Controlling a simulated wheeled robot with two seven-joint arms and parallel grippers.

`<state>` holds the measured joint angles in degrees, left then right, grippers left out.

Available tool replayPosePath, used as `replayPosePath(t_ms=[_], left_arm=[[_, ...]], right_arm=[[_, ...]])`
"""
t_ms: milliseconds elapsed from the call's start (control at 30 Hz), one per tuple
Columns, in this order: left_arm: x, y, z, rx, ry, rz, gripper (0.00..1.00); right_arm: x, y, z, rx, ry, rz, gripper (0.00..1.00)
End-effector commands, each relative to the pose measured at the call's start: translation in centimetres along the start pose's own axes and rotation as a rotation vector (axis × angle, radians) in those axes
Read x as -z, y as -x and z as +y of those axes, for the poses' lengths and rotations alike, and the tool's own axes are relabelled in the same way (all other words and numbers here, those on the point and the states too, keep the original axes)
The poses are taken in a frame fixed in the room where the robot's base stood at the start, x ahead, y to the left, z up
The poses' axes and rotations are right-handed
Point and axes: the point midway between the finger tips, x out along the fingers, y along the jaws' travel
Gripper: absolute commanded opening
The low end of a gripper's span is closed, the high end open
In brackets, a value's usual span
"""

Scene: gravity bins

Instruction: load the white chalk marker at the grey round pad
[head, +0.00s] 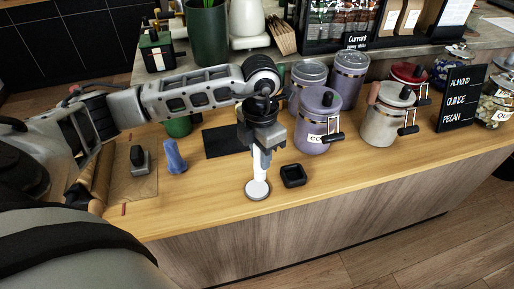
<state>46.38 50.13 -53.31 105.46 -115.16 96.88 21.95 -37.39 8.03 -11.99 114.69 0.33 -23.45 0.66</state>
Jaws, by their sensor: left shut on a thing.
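My left gripper (263,146) comes in from the left and points down over the wooden counter. It is shut on the white chalk marker (260,165), a pale upright stick below the fingers. The grey round pad (257,190) is a light disc near the counter's front edge. The marker's lower end is right over the pad in the picture; I cannot tell whether it touches. The marker's top is hidden by the fingers. My right gripper does not show.
A small black square tray (293,176) lies just right of the pad. A lilac canister (318,125) and a cream canister (382,118) stand behind to the right. The front right counter is clear.

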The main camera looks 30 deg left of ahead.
Motion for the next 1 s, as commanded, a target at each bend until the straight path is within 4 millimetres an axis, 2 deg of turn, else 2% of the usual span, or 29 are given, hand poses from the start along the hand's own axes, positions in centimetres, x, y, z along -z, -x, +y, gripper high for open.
replayPosePath(t_ms=[100, 267, 700, 1000], left_arm=[[0.2, -0.2, 0.6, -0.003, 0.209, 0.003, 0.0], [0.3, -0.5, 1.0, -0.006, 0.337, 0.003, 0.0], [0.2, -0.7, 1.0, -0.005, 0.349, 0.002, 0.0], [0.2, -3.2, 1.0, -0.006, 0.348, 0.003, 0.0]], right_arm=[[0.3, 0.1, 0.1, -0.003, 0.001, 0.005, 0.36], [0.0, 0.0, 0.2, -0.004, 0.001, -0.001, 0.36], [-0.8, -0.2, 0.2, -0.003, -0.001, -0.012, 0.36], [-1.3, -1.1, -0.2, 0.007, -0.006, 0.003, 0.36]])
